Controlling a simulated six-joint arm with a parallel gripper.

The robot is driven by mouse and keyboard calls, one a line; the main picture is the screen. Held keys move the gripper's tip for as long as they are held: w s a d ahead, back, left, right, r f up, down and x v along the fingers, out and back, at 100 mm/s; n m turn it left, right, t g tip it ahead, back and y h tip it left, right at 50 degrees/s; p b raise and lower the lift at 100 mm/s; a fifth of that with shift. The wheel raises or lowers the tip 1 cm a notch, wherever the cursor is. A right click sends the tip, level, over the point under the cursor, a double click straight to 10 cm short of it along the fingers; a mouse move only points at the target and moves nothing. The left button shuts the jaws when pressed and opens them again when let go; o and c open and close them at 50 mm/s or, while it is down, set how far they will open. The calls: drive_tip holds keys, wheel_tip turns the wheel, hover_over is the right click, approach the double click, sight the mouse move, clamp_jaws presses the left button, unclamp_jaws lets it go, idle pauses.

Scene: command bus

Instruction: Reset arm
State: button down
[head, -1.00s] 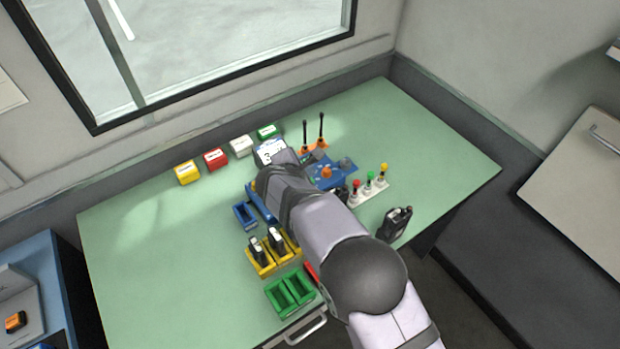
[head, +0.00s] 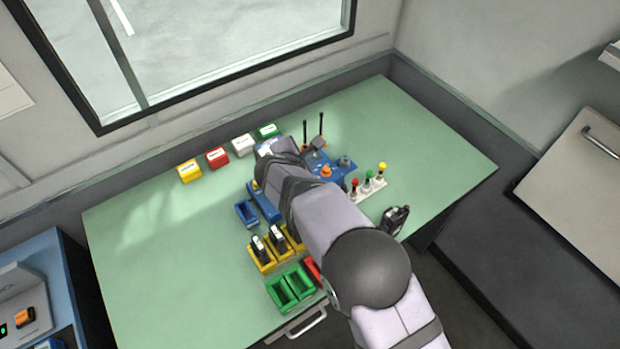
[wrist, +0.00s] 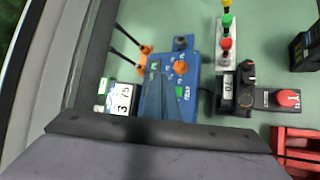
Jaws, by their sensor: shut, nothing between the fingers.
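My gripper (head: 318,143) is shut and empty at the far end of my arm, above the back of the green table (head: 430,140), beside the blue control unit (head: 340,166). My wrist largely hides it in the head view. In the wrist view, a broad grey part of my wrist with a dark edge fills the bottom, and I cannot make out the fingertips.
Yellow (head: 189,171), red (head: 217,157), white (head: 243,145) and green (head: 268,132) blocks line the back. Blue (head: 246,214), yellow (head: 263,265) and green (head: 280,292) trays stand left of my arm. The table's left side is clear.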

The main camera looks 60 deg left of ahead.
drive_tip(key=w+d+r+m+g+h, duration=0.1)
drive_tip(key=w+d+r+m+h, duration=0.15)
drive_tip(key=w+d+m, duration=0.6)
drive_tip(key=w+d+r+m+h, duration=0.1)
drive_tip(key=w+d+m+h, duration=0.2)
drive_tip(key=w+d, duration=1.05)
drive_tip(key=s+d+m+g, duration=0.25)
drive_tip(key=d+m, duration=0.25)
drive_tip(key=d, duration=1)
drive_tip(key=s+d+r+m+g+h, duration=0.15)
drive_tip(key=d+m, duration=0.25)
drive_tip(key=d, duration=0.4)
drive_tip(key=s+d+m, duration=0.3)
drive_tip(key=d+m, duration=0.1)
drive_tip(key=d, duration=0.5)
drive_tip(key=s+d+f+m+g+y, duration=0.1)
drive_tip(key=s+d+m+g, duration=0.1)
drive_tip(key=s+d+m, duration=0.7)
drive_tip(key=s+d, duration=0.1)
drive_tip(key=s, duration=0.3)
drive_tip(key=shift+s+f+m+y, duration=0.2)
drive_tip(key=shift+s+m+y, duration=0.1)
drive_tip(key=shift+s+m, duration=0.1)
